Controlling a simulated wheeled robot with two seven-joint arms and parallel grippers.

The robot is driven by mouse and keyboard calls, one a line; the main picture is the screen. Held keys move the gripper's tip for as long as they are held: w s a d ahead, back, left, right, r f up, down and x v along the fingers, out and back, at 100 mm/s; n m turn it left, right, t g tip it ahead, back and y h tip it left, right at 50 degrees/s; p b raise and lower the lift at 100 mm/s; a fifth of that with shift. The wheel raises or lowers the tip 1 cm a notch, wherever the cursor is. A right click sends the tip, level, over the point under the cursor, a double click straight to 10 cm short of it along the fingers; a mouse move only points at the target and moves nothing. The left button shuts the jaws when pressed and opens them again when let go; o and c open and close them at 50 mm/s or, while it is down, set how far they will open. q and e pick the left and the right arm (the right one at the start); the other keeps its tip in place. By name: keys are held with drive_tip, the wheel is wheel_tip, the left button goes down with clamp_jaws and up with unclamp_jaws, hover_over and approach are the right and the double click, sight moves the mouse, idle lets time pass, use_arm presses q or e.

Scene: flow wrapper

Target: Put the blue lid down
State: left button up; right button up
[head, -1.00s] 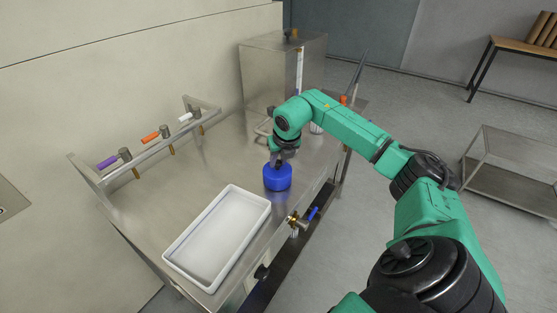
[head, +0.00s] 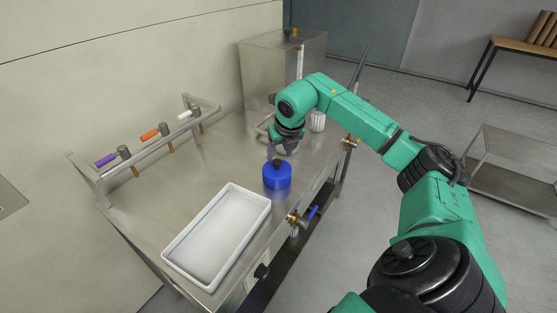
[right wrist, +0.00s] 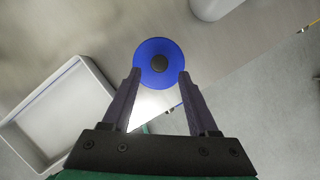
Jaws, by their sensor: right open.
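The blue lid (head: 277,178) sits on the steel table, just right of the white tray, with its dark knob (head: 277,163) on top. In the right wrist view the lid (right wrist: 150,78) shows as a blue disc with the dark knob at its middle, beyond my fingertips. My right gripper (head: 273,153) is above the lid in the head view. In the right wrist view the right gripper (right wrist: 160,76) has its two fingers spread, with nothing held between them. My left gripper is not in view.
The white tray (head: 168,262) looks empty. A rail with purple, orange and white valve handles (head: 150,134) runs along the back left. A steel box (head: 270,75) stands at the far end. A blue-handled valve (head: 312,212) sticks out at the table's front edge.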

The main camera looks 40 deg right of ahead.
drive_tip(key=v, duration=0.8)
drive_tip(key=shift+s+f, duration=0.1)
